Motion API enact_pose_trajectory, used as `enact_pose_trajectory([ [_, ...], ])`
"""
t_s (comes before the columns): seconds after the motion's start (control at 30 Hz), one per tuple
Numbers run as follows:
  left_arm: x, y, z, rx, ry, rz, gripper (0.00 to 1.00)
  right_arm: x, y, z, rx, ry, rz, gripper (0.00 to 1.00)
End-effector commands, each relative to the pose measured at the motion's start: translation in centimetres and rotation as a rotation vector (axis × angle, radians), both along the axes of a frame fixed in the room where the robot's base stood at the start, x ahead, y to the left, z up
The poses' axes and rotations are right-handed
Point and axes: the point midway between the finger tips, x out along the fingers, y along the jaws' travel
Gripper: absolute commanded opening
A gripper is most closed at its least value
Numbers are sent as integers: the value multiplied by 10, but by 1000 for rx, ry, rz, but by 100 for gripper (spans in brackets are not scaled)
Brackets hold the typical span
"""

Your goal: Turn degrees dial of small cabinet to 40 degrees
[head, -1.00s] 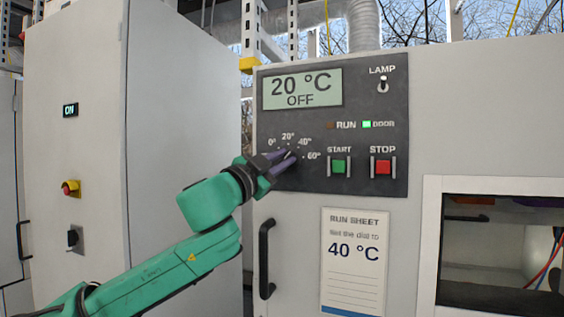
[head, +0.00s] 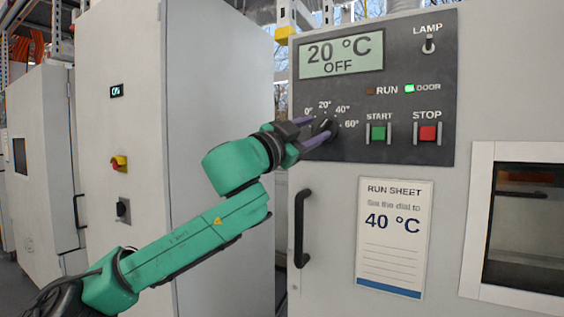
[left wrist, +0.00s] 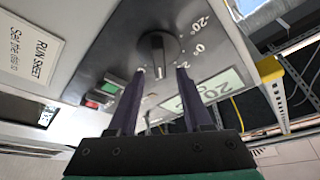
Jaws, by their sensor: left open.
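The small cabinet's dark panel (head: 440,60) carries the black degrees dial (head: 327,126), with marks 0°, 20°, 40° and 60° around it in the head view. The display (head: 341,52) reads 20 °C OFF. My left gripper (head: 319,128) is open at the dial, its purple fingers apart. In the left wrist view the dial (left wrist: 157,52) stands just beyond the fingertips, centred between them, with a narrow raised grip bar. I cannot tell whether the fingertips touch it, nor exactly which mark it points at. My right gripper is not in view.
A LAMP switch (head: 428,46) sits at the top right. A run sheet (head: 393,238) reads 40 °C. A tall cabinet (head: 220,130) stands at left.

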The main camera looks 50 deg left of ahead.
Motion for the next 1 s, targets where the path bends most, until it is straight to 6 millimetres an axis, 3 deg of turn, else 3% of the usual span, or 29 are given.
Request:
enact_pose_trajectory([
  [0.03, -10, -1, -13, 2, -6, 2, 50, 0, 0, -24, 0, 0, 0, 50],
  [0.2, -50, -4, -27, 2, -10, 2, 50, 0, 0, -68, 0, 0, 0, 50],
  [0.37, -91, -7, -37, 4, -7, 1, 50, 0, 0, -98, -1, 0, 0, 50],
  [0.53, -112, -8, -37, 1, -3, 0, 50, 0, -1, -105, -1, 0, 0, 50],
  [1.0, -113, -9, -35, 1, 0, 0, 50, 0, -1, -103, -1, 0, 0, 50],
])
